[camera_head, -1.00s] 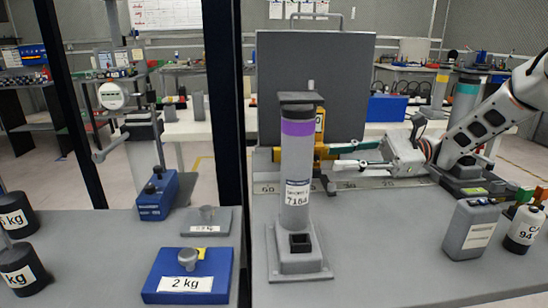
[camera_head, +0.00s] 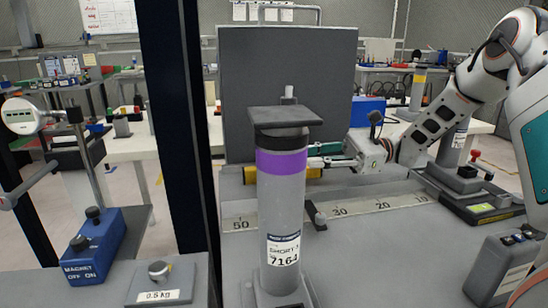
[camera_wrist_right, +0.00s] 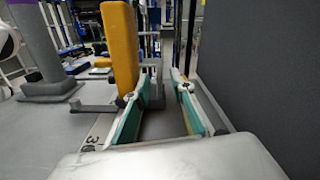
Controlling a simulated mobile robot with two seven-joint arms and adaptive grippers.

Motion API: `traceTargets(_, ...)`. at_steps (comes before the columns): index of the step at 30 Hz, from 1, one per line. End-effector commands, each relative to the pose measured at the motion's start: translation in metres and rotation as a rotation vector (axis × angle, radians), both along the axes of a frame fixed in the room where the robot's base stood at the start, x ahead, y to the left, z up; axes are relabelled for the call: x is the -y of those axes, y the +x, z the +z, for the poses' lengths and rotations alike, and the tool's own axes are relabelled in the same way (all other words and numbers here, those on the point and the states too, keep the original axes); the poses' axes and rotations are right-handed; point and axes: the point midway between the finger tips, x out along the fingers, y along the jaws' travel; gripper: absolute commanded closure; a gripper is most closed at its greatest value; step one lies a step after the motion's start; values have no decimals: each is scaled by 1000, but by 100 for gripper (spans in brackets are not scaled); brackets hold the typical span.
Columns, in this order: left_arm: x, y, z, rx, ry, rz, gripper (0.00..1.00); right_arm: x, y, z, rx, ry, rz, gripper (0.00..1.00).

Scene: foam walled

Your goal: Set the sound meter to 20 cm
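A dark pointer (camera_head: 316,216) lies across the ruler (camera_head: 365,207), between the hidden 40 area and the 30 mark. My right gripper (camera_wrist_right: 160,78) is open, its teal fingers beside the meter with no object visible between them. In the head view the right gripper (camera_head: 322,155) reaches in from the right behind the tube. My left gripper is out of view.
The tube (camera_head: 281,205) labelled 7164 stands in front of the ruler. A dark foam panel (camera_head: 287,85) rises behind, close on the right in the wrist view.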

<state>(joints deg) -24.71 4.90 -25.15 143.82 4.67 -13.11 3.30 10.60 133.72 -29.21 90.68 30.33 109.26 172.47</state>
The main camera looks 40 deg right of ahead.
Motion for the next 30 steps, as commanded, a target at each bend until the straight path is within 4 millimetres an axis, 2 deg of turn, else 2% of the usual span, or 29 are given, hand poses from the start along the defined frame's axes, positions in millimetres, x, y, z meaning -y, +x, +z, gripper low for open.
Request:
traceTargets(9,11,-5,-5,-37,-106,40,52,-40,24,-5,-7,-2,3,77)
traceTargets(15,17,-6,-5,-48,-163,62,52,-58,36,-3,-4,0,2,77)
traceTargets(26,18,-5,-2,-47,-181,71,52,-63,39,0,1,-1,0,77)
traceTargets(29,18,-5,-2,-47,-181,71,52,-63,39,0,1,-1,0,100)
traceTargets(30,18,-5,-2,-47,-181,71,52,-63,39,0,1,-1,0,100)
